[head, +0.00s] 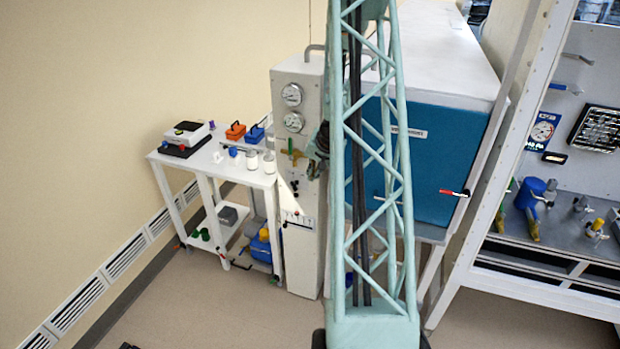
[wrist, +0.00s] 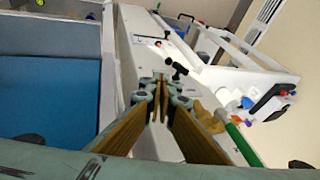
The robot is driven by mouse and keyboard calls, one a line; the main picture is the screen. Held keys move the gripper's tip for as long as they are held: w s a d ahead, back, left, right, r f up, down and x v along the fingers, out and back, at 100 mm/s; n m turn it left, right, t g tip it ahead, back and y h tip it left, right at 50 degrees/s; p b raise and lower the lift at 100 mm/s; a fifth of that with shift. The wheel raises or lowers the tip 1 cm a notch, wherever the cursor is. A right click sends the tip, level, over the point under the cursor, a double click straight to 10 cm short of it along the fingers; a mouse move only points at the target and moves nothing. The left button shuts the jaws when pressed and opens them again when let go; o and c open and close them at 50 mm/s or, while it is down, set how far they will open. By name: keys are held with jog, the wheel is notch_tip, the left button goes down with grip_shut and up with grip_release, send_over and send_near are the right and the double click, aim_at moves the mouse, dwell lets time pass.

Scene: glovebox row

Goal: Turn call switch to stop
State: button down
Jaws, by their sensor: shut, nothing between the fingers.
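The tall pale control cabinet (head: 306,250) has a column of fittings on its front. Small black knobs (head: 294,190) sit below a brass-coloured valve handle (head: 292,153), and a small marked plate (head: 297,217) is lower down. I cannot tell which fitting is the call switch, and no stop marking is readable. In the wrist view a black T-shaped handle (wrist: 178,69) stands out from the white face, just beyond my fingertips, with a pale plate (wrist: 150,41) farther on. My gripper (wrist: 159,90) is shut and empty, apart from the T-shaped handle. In the head view my arm partly hides the gripper (head: 318,152).
Two round gauges (head: 292,95) are high on the cabinet. A white shelf table (head: 258,180) with small items stands left. A blue-fronted box (head: 445,160) with a red-tipped handle (head: 452,192) stands right, and a workbench (head: 540,225) is farther right. The floor in front is clear.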

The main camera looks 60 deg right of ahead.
aim_at(294, 186)
jog(key=shift+w+a+r+b+x, duration=0.15)
jog(key=shift+w+b+x, duration=0.25)
jog(key=shift+x, duration=1.6)
jog(key=shift+w+a+r+b+x, duration=0.1)
jog(key=shift+w+a+b+x, duration=0.35)
jog(key=shift+x, duration=1.55)
jog(key=shift+w+a+r+b+x, duration=0.1)
jog(key=shift+w+b+x, duration=0.3)
jog(key=shift+x, duration=1.65)
jog(key=shift+s, duration=0.15)
jog(key=shift+f+t, duration=0.2)
jog(key=shift+t, duration=0.1)
